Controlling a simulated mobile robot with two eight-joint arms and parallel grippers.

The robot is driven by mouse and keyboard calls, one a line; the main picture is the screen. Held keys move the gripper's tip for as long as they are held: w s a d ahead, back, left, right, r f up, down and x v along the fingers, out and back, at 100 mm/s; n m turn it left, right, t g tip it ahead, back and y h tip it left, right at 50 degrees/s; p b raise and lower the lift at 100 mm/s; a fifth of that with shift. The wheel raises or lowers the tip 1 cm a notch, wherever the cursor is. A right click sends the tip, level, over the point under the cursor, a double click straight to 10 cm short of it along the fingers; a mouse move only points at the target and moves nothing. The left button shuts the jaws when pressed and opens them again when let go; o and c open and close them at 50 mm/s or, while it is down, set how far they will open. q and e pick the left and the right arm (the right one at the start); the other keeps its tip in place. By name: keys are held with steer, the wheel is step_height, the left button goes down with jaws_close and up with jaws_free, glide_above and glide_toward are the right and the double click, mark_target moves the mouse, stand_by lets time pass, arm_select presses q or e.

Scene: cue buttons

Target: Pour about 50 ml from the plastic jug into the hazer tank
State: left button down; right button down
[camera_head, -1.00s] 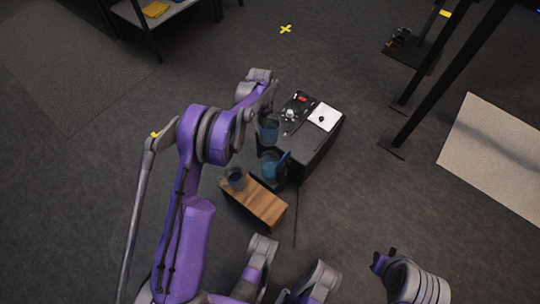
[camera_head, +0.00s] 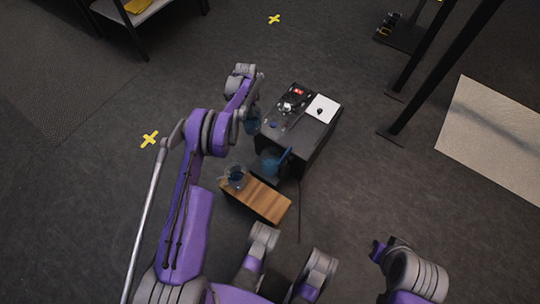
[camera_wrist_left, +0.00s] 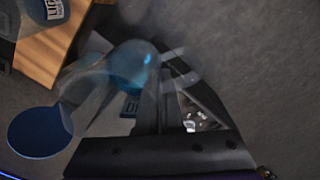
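The plastic jug (camera_head: 253,124), clear with blue liquid, hangs at my left gripper (camera_head: 252,112) beside the left edge of the black hazer (camera_head: 309,137). In the left wrist view the clear jug (camera_wrist_left: 125,68) is between the dark fingers (camera_wrist_left: 150,135), which look shut on it; its exact tilt is hard to tell. A blue translucent vessel (camera_head: 269,164), likely the hazer tank, stands at the hazer's near side with a blue flap beside it. A blue disc (camera_wrist_left: 38,132) shows in the left wrist view, perhaps its lid.
A wooden box (camera_head: 262,199) stands nearest me, with another clear container (camera_head: 236,177) on its left end. A white sheet (camera_head: 323,108) and small controls lie on the hazer top. Dark posts (camera_head: 440,80) rise at right. Floor on the left is open.

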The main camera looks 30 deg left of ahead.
mark_target(259, 122)
arm_select(q)
steer(key=shift+s+d+r+t+y, duration=0.3)
steer(key=shift+d+r+t+y, duration=0.2)
steer(key=shift+r+y, duration=0.15)
steer(key=shift+s+d+t+y+p, duration=0.3)
steer(key=shift+d+t+y+p, duration=0.3)
steer(key=shift+y, duration=0.25)
steer(key=shift+s+d+r+t+y+p, duration=0.2)
steer(key=shift+d+r+y+p, duration=0.05)
steer(key=shift+r+y+p, duration=0.2)
steer(key=shift+s+d+r+t+y+p, duration=0.2)
steer(key=shift+d+r+y+p, duration=0.05)
steer(key=shift+r+y+p, duration=0.15)
steer(key=shift+s+d+f+t+y, duration=0.2)
steer(key=shift+s+d+t+y, duration=0.25)
steer(key=shift+d+t+y, duration=0.25)
steer(key=shift+s+d+t+y, duration=0.2)
steer(key=shift+d+t+y, duration=0.1)
steer(key=shift+y, duration=0.55)
steer(key=shift+s+d+f+t+y+b, duration=0.1)
steer(key=shift+t+y+b, duration=0.1)
steer(key=shift+t+y, duration=0.15)
steer(key=shift+s+d+f+t+y+b, duration=0.1)
steer(key=shift+t+y+b, duration=0.15)
steer(key=shift+y, duration=0.2)
steer(key=shift+d+y, duration=0.1)
steer(key=shift+y, duration=0.3)
steer(key=shift+s+d+f+t+y+b, duration=0.1)
steer(key=shift+s+d+t+y+b, duration=0.3)
steer(key=shift+t+y+b, duration=0.5)
